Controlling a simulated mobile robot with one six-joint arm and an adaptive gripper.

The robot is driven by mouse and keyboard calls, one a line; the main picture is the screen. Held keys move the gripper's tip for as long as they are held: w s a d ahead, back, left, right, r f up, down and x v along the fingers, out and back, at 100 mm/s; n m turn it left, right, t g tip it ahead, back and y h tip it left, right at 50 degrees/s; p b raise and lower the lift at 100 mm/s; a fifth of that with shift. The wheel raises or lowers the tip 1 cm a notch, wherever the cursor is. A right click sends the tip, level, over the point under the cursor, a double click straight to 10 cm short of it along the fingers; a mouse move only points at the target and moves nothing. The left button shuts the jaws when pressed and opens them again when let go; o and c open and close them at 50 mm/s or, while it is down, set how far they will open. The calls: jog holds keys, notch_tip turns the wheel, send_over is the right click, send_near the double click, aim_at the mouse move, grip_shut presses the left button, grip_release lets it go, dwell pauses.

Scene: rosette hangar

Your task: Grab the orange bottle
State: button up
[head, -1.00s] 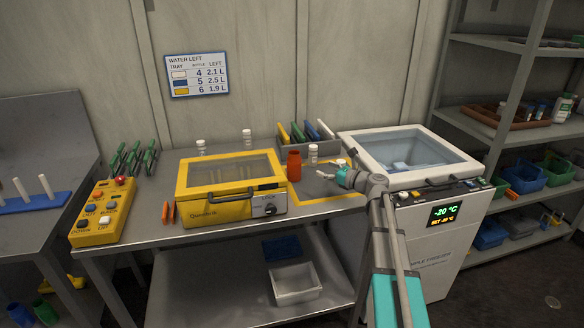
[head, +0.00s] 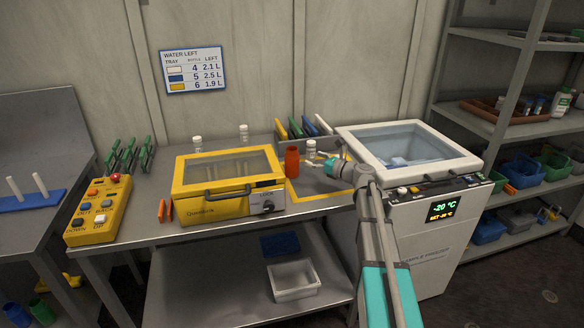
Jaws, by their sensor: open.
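A gap shows between the fingertips and the orange bottle.
The yellow lidded box (head: 228,184) stands close left of the orange bottle. A grey rack (head: 302,139) of coloured plates stands behind it. The white freezer (head: 410,150) is at the right. A yellow outline (head: 318,199) marks mostly clear table in front.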

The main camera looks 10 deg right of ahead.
aim_at(297, 153)
jog(key=shift+x, duration=2.5)
jog(key=shift+x, duration=2.6)
jog(key=shift+s+a, duration=0.15)
jog(key=c, duration=1.1)
